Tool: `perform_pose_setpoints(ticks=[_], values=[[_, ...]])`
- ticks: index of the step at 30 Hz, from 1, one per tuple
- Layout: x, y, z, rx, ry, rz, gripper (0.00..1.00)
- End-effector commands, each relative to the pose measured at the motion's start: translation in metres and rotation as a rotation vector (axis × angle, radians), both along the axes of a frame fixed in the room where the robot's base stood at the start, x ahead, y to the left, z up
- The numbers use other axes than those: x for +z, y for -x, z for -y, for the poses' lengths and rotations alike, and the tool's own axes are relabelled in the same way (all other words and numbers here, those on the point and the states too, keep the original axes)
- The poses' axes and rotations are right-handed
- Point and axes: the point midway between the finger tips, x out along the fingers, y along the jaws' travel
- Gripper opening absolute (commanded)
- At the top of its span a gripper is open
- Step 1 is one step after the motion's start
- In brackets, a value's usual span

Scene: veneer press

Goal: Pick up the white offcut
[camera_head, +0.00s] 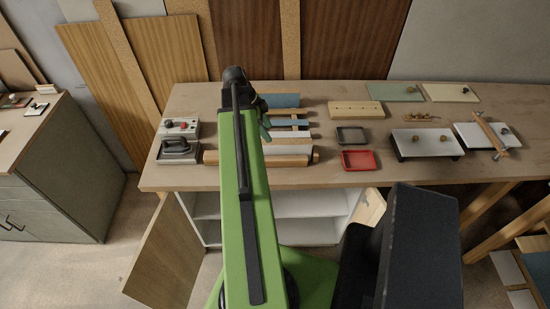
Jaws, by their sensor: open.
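I cannot pick out the white offcut with certainty. A pale whitish strip (290,135) lies among veneer rolls and strips on the workbench (225,179), just right of my arm. A small white piece (37,108) with a dark object on it lies on the left cabinet. My green arm reaches forward over the bench's front edge. My gripper (264,128) is at its far end, above the bench near the strips, partly hidden by the arm. It is open, and I see nothing held.
An iron (177,149) and a control box (180,127) stand left of my arm. A red tray (359,160), a dark tray (351,135) and a wooden block (356,109) lie right. White-topped plates (422,142) stand farther right. A cabinet door (163,258) hangs open below.

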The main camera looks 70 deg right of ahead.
Motion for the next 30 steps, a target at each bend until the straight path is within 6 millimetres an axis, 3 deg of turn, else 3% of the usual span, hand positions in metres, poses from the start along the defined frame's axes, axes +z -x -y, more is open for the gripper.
perform_pose_setpoints(ticks=[1, 3, 11, 21, 29, 30], values=[[-0.022, 0.005, 0.001, -0.001, -0.001, 0.000, 0.58], [-0.033, 0.009, 0.003, -0.001, -0.001, 0.000, 0.58], [-0.038, 0.014, 0.006, 0.000, -0.001, 0.000, 0.58], [-0.087, 0.025, 0.013, -0.001, -0.001, 0.000, 0.58], [-0.085, 0.028, 0.014, -0.001, 0.000, 0.000, 0.58], [-0.085, 0.028, 0.014, -0.001, 0.000, 0.000, 0.53]])
